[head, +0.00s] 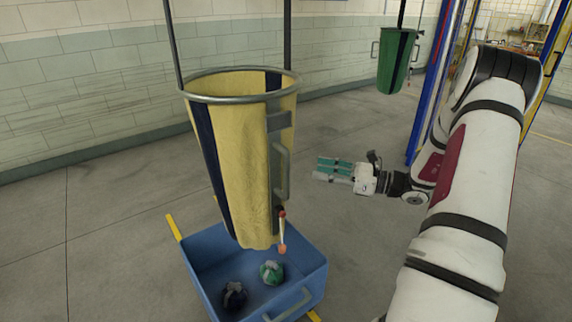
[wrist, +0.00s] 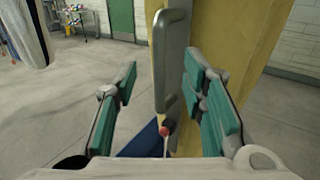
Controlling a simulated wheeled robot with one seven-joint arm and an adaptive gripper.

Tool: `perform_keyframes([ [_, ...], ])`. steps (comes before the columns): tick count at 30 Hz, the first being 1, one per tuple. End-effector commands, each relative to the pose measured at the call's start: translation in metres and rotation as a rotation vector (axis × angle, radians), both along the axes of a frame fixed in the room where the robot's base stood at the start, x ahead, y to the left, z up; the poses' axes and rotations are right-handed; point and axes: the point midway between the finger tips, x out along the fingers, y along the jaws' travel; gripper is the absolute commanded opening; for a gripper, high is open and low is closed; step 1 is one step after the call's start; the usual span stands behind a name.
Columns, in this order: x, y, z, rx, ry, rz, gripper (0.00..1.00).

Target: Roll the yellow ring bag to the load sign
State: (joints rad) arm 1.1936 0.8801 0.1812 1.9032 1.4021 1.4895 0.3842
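The yellow ring bag (head: 240,150) hangs upright from dark straps in the head view, with a grey metal ring at its mouth and dark blue stripes. A grey handle (head: 283,172) is on its right side. The handle also shows in the wrist view (wrist: 168,62), between and beyond my fingers. A short cord with a red knob (head: 282,214) hangs below it. My gripper (head: 320,168) is open and empty, just right of the handle and apart from it in the head view. I cannot make out a load sign in either view.
A blue bin (head: 200,262) with a dark ball (head: 233,295) and a green ball (head: 271,272) stands under the bag. A green bag (head: 394,62) hangs farther back. Blue and yellow posts (head: 432,85) stand behind my arm. Grey floor (head: 110,230) is clear at left.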

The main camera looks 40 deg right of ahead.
Motion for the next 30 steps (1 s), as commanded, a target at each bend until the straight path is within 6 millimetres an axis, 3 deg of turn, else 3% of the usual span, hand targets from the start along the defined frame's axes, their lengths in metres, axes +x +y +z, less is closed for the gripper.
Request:
perform_keyframes([
  [15, 0.076, 0.057, 0.001, -0.002, 0.001, 0.004, 0.38],
  [21, 0.089, 0.065, 0.001, -0.002, 0.001, 0.003, 0.38],
  [30, 0.091, 0.066, 0.000, -0.003, 0.000, 0.003, 0.38],
])
